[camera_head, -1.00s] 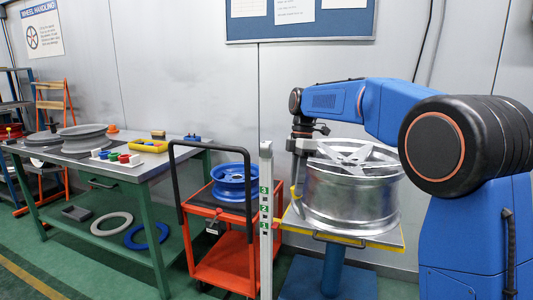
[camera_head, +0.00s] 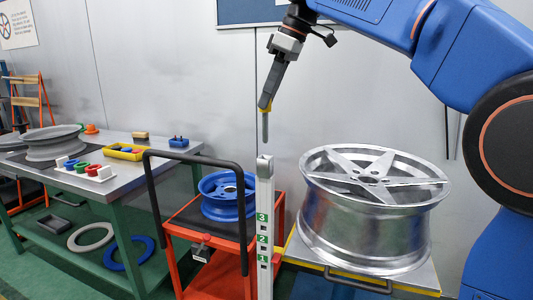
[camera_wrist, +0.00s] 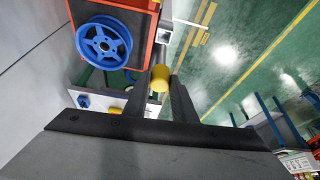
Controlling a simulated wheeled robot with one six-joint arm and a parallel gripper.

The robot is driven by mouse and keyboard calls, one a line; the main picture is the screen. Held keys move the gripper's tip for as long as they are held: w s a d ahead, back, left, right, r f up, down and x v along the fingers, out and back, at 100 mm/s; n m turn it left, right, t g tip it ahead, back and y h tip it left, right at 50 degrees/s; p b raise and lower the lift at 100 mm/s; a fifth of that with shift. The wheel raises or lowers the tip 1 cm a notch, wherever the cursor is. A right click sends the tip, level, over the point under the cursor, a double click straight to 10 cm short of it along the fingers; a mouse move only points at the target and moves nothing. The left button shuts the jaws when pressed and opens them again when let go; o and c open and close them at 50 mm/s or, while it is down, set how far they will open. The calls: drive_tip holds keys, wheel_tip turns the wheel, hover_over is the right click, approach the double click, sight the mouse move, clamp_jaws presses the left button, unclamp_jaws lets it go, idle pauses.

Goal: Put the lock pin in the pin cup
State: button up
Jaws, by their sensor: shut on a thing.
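My gripper (camera_head: 266,100) is raised in front of the grey wall, pointing down, and is shut on the lock pin (camera_head: 265,127). The pin has a yellow head and a grey shank, and hangs nearly upright above the top of the numbered post. I cannot tell surely which container is the pin cup. Small blue, red and green cups (camera_head: 82,168) stand in a white holder on the left bench.
The numbered post (camera_head: 264,225) stands just below the pin. A silver wheel (camera_head: 365,225) rests on a stand at right. A blue wheel (camera_head: 222,205) lies on a red cart (camera_head: 205,233) with a black handle. The bench (camera_head: 125,185) also bears a yellow tray (camera_head: 124,153).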

wheel_tip(320, 180, down, 9)
idle(0.5)
drive_tip(key=o, duration=1)
drive_tip(key=shift+o, duration=0.2)
drive_tip(key=shift+r, duration=0.1)
drive_tip(key=v, duration=1.1)
drive_tip(key=shift+d+r, duration=0.25)
drive_tip(key=shift+r, duration=0.1)
drive_tip(key=shift+s, duration=0.15)
